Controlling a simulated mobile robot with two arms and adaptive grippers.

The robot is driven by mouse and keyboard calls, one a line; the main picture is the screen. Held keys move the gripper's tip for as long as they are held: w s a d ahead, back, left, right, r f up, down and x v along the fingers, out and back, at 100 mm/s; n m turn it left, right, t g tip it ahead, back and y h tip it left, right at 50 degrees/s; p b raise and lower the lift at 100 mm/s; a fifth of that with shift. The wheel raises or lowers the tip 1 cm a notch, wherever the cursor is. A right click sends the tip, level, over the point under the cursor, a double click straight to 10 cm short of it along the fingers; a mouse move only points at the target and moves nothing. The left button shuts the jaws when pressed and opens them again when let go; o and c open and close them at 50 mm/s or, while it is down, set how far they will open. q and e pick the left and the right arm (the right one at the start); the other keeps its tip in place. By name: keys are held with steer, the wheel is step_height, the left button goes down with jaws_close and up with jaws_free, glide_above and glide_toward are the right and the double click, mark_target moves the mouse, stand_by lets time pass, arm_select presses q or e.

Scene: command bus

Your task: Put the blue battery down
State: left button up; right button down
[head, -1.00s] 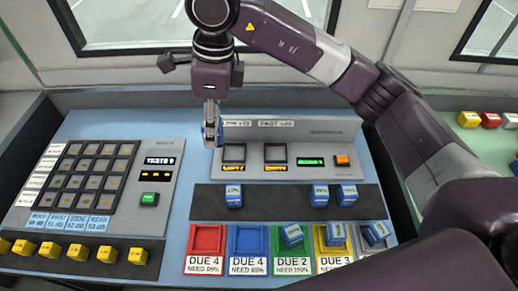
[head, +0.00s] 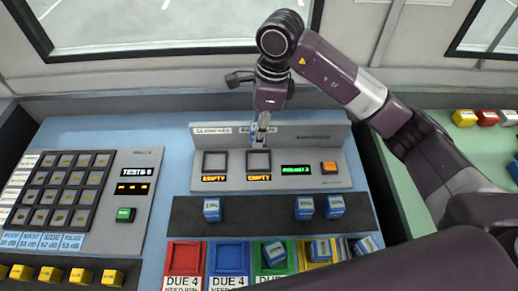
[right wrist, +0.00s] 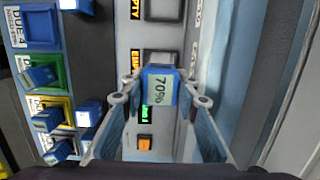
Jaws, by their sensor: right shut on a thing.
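My right gripper (head: 262,134) is shut on a blue battery (right wrist: 158,73). The left-hand bay (head: 214,163) is on the SLOW side. Both bays look vacant and their displays read EMPTY. I cannot tell whether the battery touches the charger. My left gripper is not in view.
On the dark strip (head: 255,212) stand several other blue batteries, one at the left (head: 212,209) and two at the right. Coloured DUE trays, including a red one (head: 186,257) and a blue one (head: 229,257), lie in front. An orange button (head: 330,168) is right of the bays.

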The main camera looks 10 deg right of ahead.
step_height(320, 180, down, 4)
steer(key=shift+f, duration=0.2)
steer(key=shift+f+p, duration=0.2)
steer(key=shift+p, duration=0.1)
step_height(320, 180, down, 4)
steer(key=shift+p, duration=0.35)
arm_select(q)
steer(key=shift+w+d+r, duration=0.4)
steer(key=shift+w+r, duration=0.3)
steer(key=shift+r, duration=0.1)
arm_select(e)
steer(key=shift+f, duration=0.15)
steer(key=shift+f, duration=0.15)
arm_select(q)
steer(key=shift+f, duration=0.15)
arm_select(e)
steer(key=c, duration=1.8)
jaws_free()
steer(key=shift+o, duration=0.2)
